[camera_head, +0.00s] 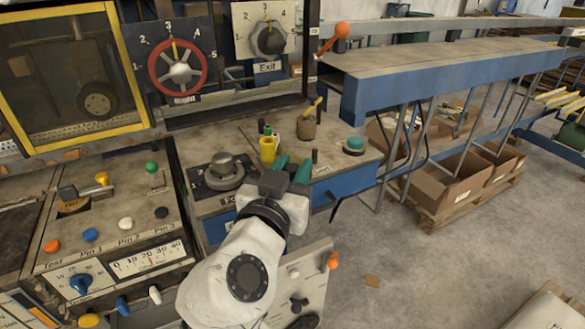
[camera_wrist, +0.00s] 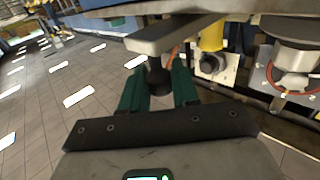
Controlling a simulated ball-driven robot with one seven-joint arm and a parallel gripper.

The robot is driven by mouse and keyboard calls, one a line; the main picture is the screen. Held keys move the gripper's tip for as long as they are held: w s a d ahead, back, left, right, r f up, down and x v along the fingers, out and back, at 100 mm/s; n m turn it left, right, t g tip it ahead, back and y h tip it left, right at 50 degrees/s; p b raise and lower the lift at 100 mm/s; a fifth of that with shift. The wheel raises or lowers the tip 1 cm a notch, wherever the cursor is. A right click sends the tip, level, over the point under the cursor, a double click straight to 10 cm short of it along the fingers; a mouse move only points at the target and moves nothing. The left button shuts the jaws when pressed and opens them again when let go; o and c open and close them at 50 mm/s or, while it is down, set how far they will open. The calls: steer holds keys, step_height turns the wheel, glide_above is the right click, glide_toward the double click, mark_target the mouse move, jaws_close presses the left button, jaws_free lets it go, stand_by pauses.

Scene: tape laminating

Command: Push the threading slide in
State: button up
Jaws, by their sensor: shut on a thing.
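My gripper (camera_head: 293,166) is over the front right part of the worn control desk in the head view. In the wrist view its two green fingers (camera_wrist: 158,72) stand on either side of a dark round knob (camera_wrist: 157,80) and are shut on it. The knob sits just under the end of a flat grey bar (camera_wrist: 165,36), which I take to be the threading slide. I cannot tell how far the slide is in. My wrist and fingers hide the knob and bar in the head view.
A yellow cup (camera_head: 268,149), a brown pot (camera_head: 307,127) and a teal button (camera_head: 355,145) stand close behind and right of my gripper. A round dial (camera_head: 224,171) is to its left. Open floor (camera_head: 400,260) lies to the right.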

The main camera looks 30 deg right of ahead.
steer(key=shift+r, duration=0.15)
jaws_close()
steer(key=w+b, duration=0.2)
steer(key=w, duration=0.2)
steer(key=shift+w+r, duration=0.2)
steer(key=shift+w, duration=0.2)
steer(key=o, duration=0.7)
jaws_free()
steer(key=shift+s, duration=0.1)
steer(key=shift+o, duration=0.4)
steer(key=shift+f, duration=0.15)
